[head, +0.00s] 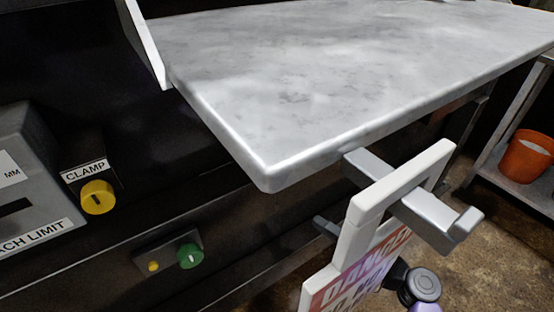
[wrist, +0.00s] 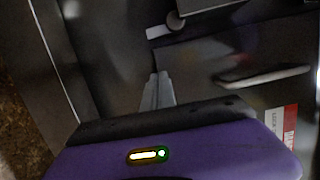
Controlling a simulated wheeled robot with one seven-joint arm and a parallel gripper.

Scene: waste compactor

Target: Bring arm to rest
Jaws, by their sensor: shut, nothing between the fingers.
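My gripper (wrist: 158,76) shows in the wrist view, its two grey fingers together with nothing between them. Its purple body fills the bottom of that view, with a small lit indicator on it. The fingertips point toward dark metal panels, and I cannot tell how far off these are. In the head view only a purple and dark joint of my arm shows, low at the right of centre, behind the hanging danger sign (head: 362,277). My fingers are not visible there.
A marble-like worktop (head: 330,75) juts out above my arm. The sign's white frame hangs on a metal hook bar (head: 418,210) under its edge. A yellow clamp knob (head: 97,197) and green button (head: 190,256) are at left. An orange bucket (head: 528,157) stands on a shelf at right.

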